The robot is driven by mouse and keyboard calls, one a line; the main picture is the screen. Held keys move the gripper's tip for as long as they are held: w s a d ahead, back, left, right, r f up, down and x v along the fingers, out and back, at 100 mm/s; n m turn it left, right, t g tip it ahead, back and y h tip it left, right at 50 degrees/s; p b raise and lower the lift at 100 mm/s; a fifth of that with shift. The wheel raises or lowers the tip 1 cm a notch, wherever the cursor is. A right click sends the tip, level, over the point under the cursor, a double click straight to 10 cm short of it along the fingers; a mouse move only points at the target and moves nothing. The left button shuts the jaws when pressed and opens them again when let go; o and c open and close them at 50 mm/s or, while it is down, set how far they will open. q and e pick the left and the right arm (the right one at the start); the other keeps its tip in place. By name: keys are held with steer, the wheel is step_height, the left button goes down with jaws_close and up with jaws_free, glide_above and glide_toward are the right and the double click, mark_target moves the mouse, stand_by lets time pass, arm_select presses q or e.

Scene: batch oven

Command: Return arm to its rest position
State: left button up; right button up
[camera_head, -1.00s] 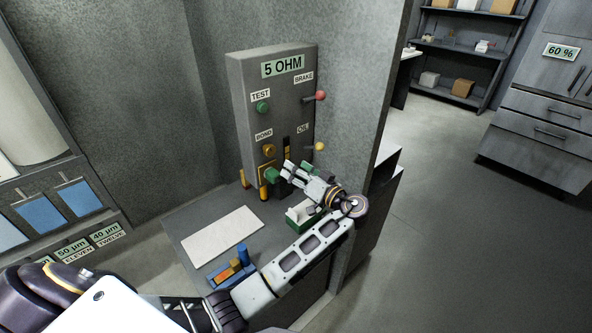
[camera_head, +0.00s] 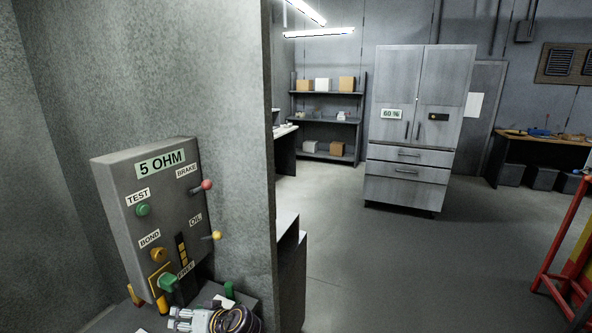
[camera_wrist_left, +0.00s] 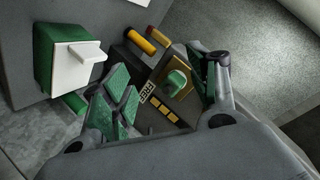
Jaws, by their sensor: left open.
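My left gripper (camera_head: 178,319) is at the bottom of the head view, below and right of the green knob (camera_head: 167,283) on the grey 5 OHM control box (camera_head: 150,205). Its fingers are apart and empty. The left wrist view shows the open left gripper (camera_wrist_left: 168,95) with green-padded fingers. The green knob (camera_wrist_left: 176,82) on its yellow plate appears between and beyond the fingers, with no visible contact. Most of my left arm is out of the head view. My right gripper is not in view.
The box carries a red-knobbed BRAKE lever (camera_head: 207,185) and a yellow-knobbed OIL lever (camera_head: 216,235). A grey wall (camera_head: 235,130) stands behind it. A grey cabinet (camera_head: 420,130) and shelves (camera_head: 328,118) are farther back.

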arm_select(q)
steer(key=s+d+f+m+g+h, duration=0.1)
steer(key=s+f+m+h, duration=0.3)
steer(key=s+f, duration=0.45)
steer(key=s+d+m+g+h, duration=0.1)
steer(key=s+d+h, duration=0.25)
steer(key=s, duration=0.35)
steer(key=s+d+m+h, duration=0.2)
steer(key=s+d+h, duration=0.15)
steer(key=s, duration=0.35)
step_height(320, 180, down, 32)
steer(key=s+g, duration=0.2)
steer(key=s+a+f, duration=0.2)
steer(key=s+f, duration=0.9)
steer(key=s+a+f+g+b, duration=0.1)
steer(key=s+a+f, duration=0.2)
steer(key=s+f, duration=0.8)
steer(key=shift+s+h, duration=0.25)
steer(key=shift+h, duration=0.05)
steer(key=shift+d, duration=0.1)
